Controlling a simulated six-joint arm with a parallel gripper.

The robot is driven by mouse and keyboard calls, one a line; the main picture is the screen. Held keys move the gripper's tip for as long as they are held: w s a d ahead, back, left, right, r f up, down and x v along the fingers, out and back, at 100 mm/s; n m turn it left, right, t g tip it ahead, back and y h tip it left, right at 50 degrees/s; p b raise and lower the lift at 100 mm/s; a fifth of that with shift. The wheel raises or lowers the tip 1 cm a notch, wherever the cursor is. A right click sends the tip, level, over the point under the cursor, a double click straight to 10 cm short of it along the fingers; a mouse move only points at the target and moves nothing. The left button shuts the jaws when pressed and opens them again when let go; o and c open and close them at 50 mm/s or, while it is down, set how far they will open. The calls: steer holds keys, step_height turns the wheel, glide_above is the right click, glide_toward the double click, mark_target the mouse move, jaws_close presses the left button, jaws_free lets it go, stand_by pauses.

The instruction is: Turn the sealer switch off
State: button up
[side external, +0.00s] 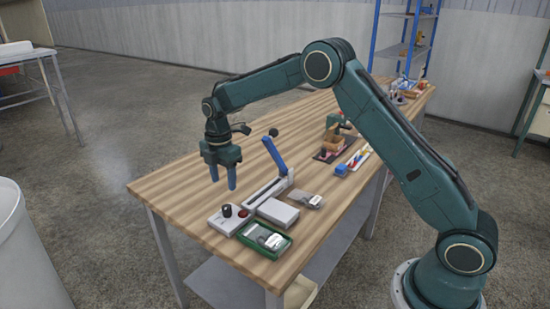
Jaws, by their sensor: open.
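The sealer stands near the front left of the wooden table, with a pale base (264,193) and a raised blue lever arm (275,157) that ends in a dark ball. At its front end is a light grey box with a black knob (227,210), which looks like the switch, and a red round part (244,212). The knob's exact setting is too small to tell. My gripper (223,186) points down, open and empty, above the table behind the knob in the picture and left of the blue lever. It appears apart from the sealer.
A green tray (285,247) with packets, a pale grey block (278,212) and a small packet (312,201) lie close right of the sealer. Further back are a dark red mat (322,157) with items and a blue-ended tool (341,170). The table's left side is clear.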

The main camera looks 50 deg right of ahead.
steer(key=shift+r, duration=2.35)
steer(key=s+r+m+t, duration=0.3)
steer(key=s+r+m, duration=0.6)
steer(key=s+r, duration=0.8)
steer(key=s+f+m+t, duration=0.2)
steer(key=s+m, duration=0.7)
steer(key=s, duration=1.2)
steer(key=shift+s+f+t, duration=0.25)
steer(key=shift+f+t, duration=0.05)
steer(key=shift+f, duration=0.4)
